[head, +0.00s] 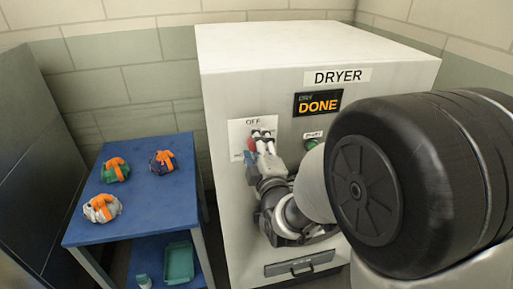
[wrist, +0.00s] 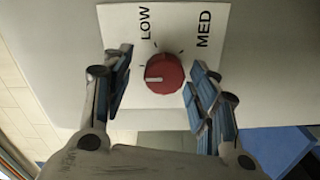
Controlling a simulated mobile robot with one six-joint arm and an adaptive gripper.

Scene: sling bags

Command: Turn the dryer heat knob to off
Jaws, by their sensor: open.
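The red round heat knob (wrist: 166,72) sits on a white panel marked LOW and MED in the wrist view. Its white pointer line points left in that picture. The OFF label is not visible there, but OFF shows at the top of the white panel (head: 237,127) on the dryer (head: 230,88) in the head view. My gripper (wrist: 160,78) is open, with one finger on each side of the knob and a gap on both sides. In the head view my gripper (head: 259,150) is at the panel and hides most of the knob.
A display reading DONE (head: 318,102) and a green button (head: 311,144) are right of the panel. A blue table (head: 130,215) stands left, with several orange-strapped bundles (head: 102,208) on top and a green bin (head: 179,263) below.

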